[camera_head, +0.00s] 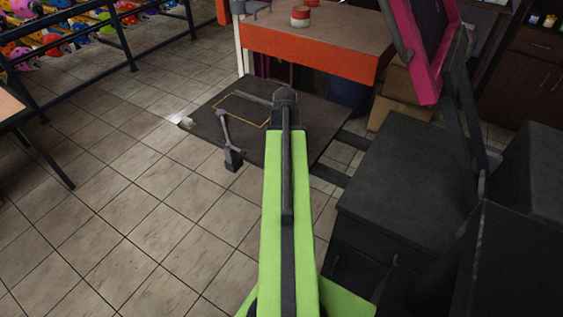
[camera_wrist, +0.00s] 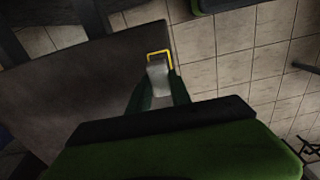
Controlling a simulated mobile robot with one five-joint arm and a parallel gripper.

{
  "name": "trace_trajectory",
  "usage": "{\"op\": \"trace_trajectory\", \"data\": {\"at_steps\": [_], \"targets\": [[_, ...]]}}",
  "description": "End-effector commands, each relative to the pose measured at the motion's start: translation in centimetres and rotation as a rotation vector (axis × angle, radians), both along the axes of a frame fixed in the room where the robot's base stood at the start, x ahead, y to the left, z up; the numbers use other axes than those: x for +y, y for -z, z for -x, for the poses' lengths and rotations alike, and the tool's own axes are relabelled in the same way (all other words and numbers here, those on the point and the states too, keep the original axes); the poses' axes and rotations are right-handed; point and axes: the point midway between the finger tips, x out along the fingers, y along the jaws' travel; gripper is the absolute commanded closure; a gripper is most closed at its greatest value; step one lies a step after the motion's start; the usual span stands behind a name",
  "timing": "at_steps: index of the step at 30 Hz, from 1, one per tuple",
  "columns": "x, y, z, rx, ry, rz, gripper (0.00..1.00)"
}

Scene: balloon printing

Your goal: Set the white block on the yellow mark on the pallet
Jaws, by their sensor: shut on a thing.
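In the wrist view my gripper (camera_wrist: 161,86) is shut on the pale grey-white block (camera_wrist: 158,74). The yellow mark (camera_wrist: 160,53) shows as a thin outline around the block's far end, by the edge of the dark pallet (camera_wrist: 80,80). The block hides part of the mark. I cannot tell whether the block touches the pallet. In the head view the pallet (camera_head: 308,125) lies beyond my green arm, with a larger yellow outline (camera_head: 243,93) on it.
A dark machine (camera_head: 400,180) with a pink frame (camera_head: 427,85) stands at the right. An orange-fronted table (camera_head: 310,58) stands behind the pallet. Tiled floor (camera_head: 130,220) is open at the left.

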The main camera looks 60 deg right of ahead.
Motion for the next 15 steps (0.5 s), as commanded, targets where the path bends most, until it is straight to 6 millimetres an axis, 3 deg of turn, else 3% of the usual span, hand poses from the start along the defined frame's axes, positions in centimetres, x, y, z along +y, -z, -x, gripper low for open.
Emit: {"op": "trace_trajectory", "data": {"at_steps": [6,15], "targets": [[0.0,4.1,0.1,0.000,0.001,0.000,1.00],[0.3,3.8,-0.3,0.000,-0.006,0.000,1.00]]}}
